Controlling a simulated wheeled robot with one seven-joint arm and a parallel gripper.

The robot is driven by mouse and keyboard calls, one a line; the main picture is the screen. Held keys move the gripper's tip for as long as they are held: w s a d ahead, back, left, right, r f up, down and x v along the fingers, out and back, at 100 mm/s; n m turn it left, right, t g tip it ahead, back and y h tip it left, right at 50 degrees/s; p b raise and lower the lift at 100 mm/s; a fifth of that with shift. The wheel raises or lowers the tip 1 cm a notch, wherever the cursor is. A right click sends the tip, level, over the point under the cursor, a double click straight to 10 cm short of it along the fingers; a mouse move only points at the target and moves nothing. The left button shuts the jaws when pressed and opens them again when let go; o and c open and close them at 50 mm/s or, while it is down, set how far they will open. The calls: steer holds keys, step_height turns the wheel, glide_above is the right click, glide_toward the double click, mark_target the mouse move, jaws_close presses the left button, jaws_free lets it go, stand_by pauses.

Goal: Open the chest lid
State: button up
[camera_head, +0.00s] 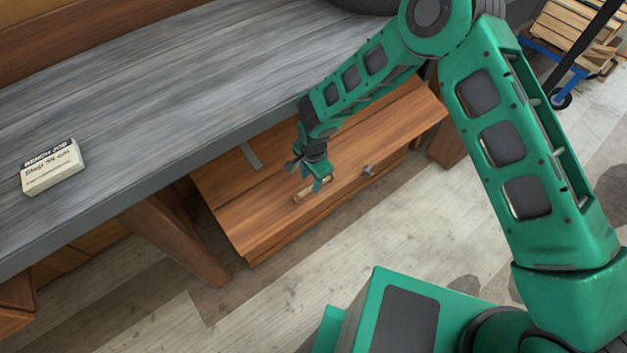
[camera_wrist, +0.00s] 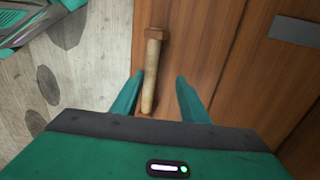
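The wooden chest (camera_head: 245,215) stands on the floor, partly under the grey bench. Its brown plank lid (camera_head: 385,125) looks closed. A pale wooden bar handle (camera_head: 305,195) lies along the lid near its front edge; it also shows in the wrist view (camera_wrist: 151,75). My gripper (camera_head: 318,180) is just above the handle. In the wrist view my gripper (camera_wrist: 157,90) is open, one finger on each side of the handle's near end, with gaps between. Whether the fingers reach down to the lid I cannot tell.
The grey bench top (camera_head: 160,110) overhangs the back of the chest. A small metal knob or latch (camera_head: 368,171) is on the chest's front right. A labelled block (camera_head: 52,168) lies on the bench. Plank floor (camera_head: 270,310) in front is clear.

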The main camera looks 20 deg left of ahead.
stand_by(0.4)
step_height(320, 180, up, 10)
steer(key=shift+s+d+r, duration=0.15)
steer(key=shift+d+r, duration=0.1)
steer(key=shift+d, duration=0.1)
stand_by(0.4)
